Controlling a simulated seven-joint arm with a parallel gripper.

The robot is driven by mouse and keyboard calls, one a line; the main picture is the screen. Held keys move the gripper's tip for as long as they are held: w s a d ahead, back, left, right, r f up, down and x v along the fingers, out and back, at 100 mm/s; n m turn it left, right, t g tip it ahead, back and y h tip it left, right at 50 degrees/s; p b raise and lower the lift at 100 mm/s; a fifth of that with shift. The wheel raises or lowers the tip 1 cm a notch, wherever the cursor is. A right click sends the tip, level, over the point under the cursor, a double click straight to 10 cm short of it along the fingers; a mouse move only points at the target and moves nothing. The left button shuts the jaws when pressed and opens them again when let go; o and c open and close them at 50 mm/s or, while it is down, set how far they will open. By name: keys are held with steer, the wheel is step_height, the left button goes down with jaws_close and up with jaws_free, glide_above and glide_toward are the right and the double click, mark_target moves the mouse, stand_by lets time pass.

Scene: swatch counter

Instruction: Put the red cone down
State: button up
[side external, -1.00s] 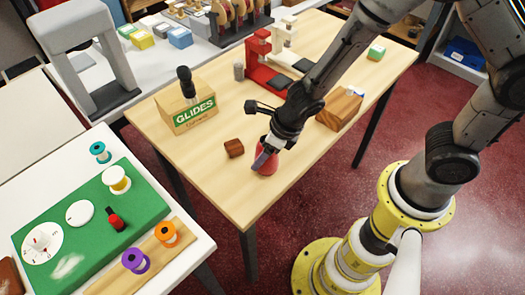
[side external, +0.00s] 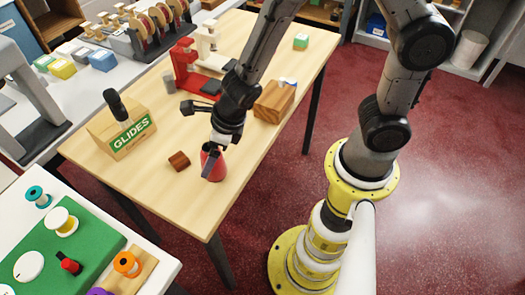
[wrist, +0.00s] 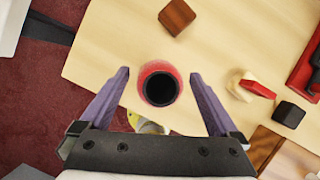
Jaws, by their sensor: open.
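The red cone (side external: 219,166) stands upright on the light wooden table (side external: 206,211), near its front edge. In the wrist view I look down on the cone (wrist: 160,68), whose round top has a dark opening. My gripper (wrist: 159,74) is open, with one purple-grey finger on each side of the cone and a visible gap to both. In the side view my gripper (side external: 211,160) is right at the cone, and a finger covers part of it. Finger height along the cone is hard to tell.
A small brown block (side external: 179,161) lies left of the cone. A GLIDES box (side external: 122,132), a red stand (side external: 186,68) and a striped wooden block (side external: 273,102) stand farther off. The table's front corner is bare.

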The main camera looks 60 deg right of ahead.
steer(key=shift+v, duration=0.85)
steer(key=s+d, duration=0.5)
steer(key=s, duration=0.6)
steer(key=w+d+r+m+t+h, duration=0.25)
steer(key=d+r+m, duration=0.7)
steer(key=m, duration=0.95)
steer(key=s+r+m, duration=0.3)
steer(key=r+m, duration=0.2)
steer(key=m, duration=0.5)
steer(key=s+r+m+g, duration=0.1)
steer(key=s+r+m, duration=0.3)
steer(key=m, duration=0.7)
steer(key=shift+a+r+y, duration=0.35)
steer(key=shift+r, duration=0.1)
